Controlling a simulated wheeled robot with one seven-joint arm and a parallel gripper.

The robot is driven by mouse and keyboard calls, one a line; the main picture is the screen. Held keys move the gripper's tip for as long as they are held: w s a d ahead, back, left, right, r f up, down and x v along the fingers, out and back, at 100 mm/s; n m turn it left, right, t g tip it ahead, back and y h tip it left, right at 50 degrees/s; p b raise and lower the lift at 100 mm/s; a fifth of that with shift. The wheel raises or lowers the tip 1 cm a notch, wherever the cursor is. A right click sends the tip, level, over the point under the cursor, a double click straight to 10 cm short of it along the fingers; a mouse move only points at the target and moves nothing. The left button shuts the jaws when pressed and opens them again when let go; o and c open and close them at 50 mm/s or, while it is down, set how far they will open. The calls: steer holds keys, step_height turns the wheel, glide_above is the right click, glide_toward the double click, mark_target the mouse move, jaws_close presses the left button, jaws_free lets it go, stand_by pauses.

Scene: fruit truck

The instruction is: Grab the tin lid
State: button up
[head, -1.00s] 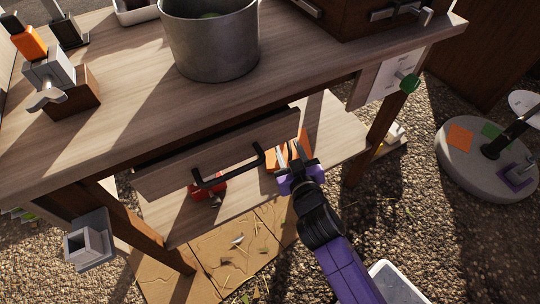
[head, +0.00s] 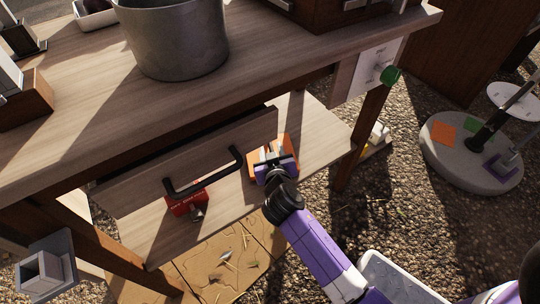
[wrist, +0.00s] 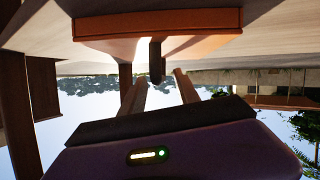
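An orange flat piece (head: 289,143) lies on the lower shelf, right of the drawer handle. It looks like the tin lid, though I cannot be sure. In the wrist view the orange piece (wrist: 160,25) spans the top and a dark upright knob (wrist: 155,62) sticks out from it. My gripper (head: 269,155) is over the orange piece in the head view and hides part of it. In the wrist view my gripper's fingers (wrist: 160,82) are apart, with the knob in line with the gap between them. I cannot tell whether they touch it.
A drawer front with a black handle (head: 205,172) stands left of my gripper, below the tabletop (head: 100,90). A red object (head: 186,201) lies on the shelf. A metal pot (head: 175,40) stands on top. A table leg (head: 362,140) is to the right.

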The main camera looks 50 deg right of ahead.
steer(key=shift+x, duration=1.2)
jaws_close()
